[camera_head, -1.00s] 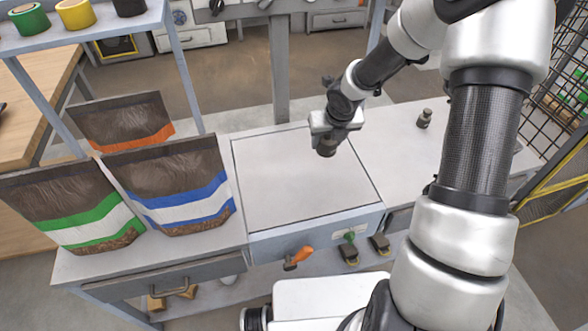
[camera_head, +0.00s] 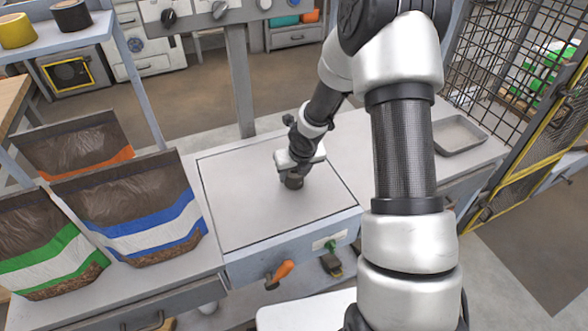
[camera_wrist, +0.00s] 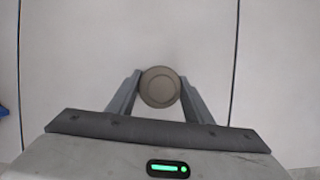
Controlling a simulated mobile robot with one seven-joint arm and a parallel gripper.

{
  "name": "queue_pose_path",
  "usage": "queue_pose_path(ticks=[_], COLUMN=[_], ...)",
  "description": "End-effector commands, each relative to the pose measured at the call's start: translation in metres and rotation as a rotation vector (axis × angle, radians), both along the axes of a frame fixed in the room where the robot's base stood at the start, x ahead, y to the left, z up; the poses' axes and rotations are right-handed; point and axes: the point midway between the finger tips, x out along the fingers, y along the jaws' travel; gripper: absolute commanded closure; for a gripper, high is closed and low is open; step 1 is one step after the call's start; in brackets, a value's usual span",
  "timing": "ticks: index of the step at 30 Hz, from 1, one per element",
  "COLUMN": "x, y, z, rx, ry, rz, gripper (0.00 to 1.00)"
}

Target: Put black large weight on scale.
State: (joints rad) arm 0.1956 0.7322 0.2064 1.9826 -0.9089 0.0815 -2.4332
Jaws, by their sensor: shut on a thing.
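The black large weight (camera_head: 293,182) is a short, dark grey-brown cylinder. My gripper (camera_head: 294,174) is shut on it and holds it upright over the scale's plate. In the wrist view its round top (camera_wrist: 160,87) shows between the two fingers of my gripper (camera_wrist: 159,82). The scale (camera_head: 235,215) is a wide, flat, light grey plate set into the bench, with a dark outline. The weight is over the right-middle part of the plate, low down; I cannot tell whether its base touches. The wrist view shows the bare plate (camera_wrist: 205,45) around the weight.
Bags with blue (camera_head: 150,215), green (camera_head: 45,245) and orange (camera_head: 75,145) bands stand left of the scale. An orange-handled tool (camera_head: 280,272) is at the front edge. A grey tray (camera_head: 460,136) lies at the right, near a wire mesh fence (camera_head: 500,60). The rest of the plate is clear.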

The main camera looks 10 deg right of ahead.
Motion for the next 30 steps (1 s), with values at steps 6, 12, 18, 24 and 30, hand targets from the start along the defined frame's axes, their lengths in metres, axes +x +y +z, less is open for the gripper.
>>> queue_pose_path(ticks=[6,12,18,24,30], x=[0.002,0.002,0.000,0.000,-0.003], y=[0.000,0.000,0.000,0.000,-0.001], z=[-0.002,-0.006,-0.007,-0.007,0.008], rx=[0.000,-0.001,-0.001,-0.001,0.000], ry=[-0.007,-0.006,-0.001,-0.001,-0.002], rz=[0.000,0.001,0.000,0.000,-0.002], gripper=[1.00,1.00,0.35,0.35,0.35])
